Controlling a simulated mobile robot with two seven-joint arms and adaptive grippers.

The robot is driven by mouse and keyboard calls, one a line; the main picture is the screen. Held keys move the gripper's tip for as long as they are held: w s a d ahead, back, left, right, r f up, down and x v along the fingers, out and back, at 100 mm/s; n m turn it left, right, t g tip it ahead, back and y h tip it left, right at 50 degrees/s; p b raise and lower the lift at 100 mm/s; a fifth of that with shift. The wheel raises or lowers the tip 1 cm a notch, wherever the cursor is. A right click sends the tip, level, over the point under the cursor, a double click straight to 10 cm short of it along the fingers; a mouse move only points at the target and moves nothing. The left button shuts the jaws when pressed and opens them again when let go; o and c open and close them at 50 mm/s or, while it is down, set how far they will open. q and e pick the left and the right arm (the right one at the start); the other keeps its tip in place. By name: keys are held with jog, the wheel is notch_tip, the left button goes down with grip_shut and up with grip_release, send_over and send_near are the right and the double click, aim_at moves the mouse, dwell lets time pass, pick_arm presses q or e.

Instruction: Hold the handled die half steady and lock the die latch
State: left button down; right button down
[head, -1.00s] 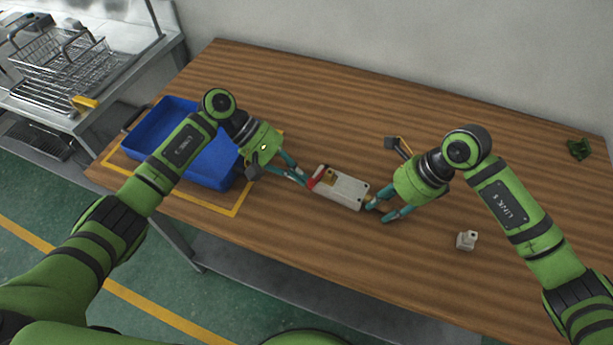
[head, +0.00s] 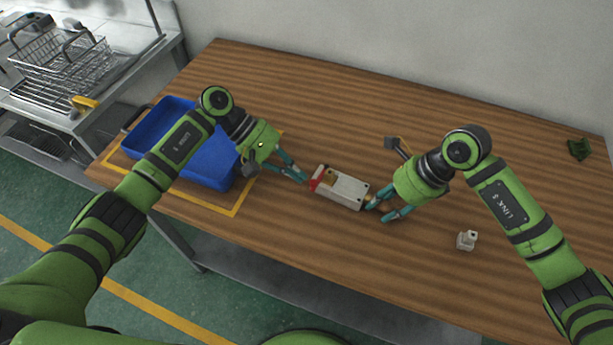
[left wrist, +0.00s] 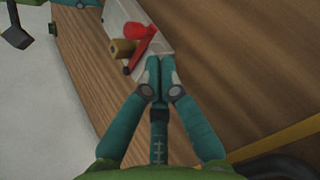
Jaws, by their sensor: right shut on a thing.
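The die (head: 345,190), a pale grey block, lies on the table between my grippers. Its red latch (head: 317,179) is at the left end; in the left wrist view the latch (left wrist: 142,46) is an arm with a rounded red end, beside a brass-coloured piece (left wrist: 122,50). My left gripper (head: 304,178) is at the latch end, its fingertips (left wrist: 159,64) together with nothing seen between them. They are close to the latch; contact is unclear. My right gripper (head: 376,212) is shut on the brass-coloured handle (head: 372,203) at the die's right end, which its fingers partly hide.
A blue tray (head: 232,183) stands left, inside a yellow outline. A small grey part (head: 466,240) lies right of my right gripper, and a green item (head: 579,149) at the far right. A dark-headed tool (head: 391,143) lies behind my right gripper. The back middle of the table is clear.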

pick_arm(q)
jog(key=shift+w+a, duration=0.45)
jog(key=shift+a, duration=0.05)
jog(key=shift+w+a, duration=1.65)
jog(key=shift+a, duration=0.25)
pick_arm(e)
jog(key=c, duration=0.7)
grip_release()
jog(key=shift+c, duration=0.2)
jog(key=shift+r, duration=0.1)
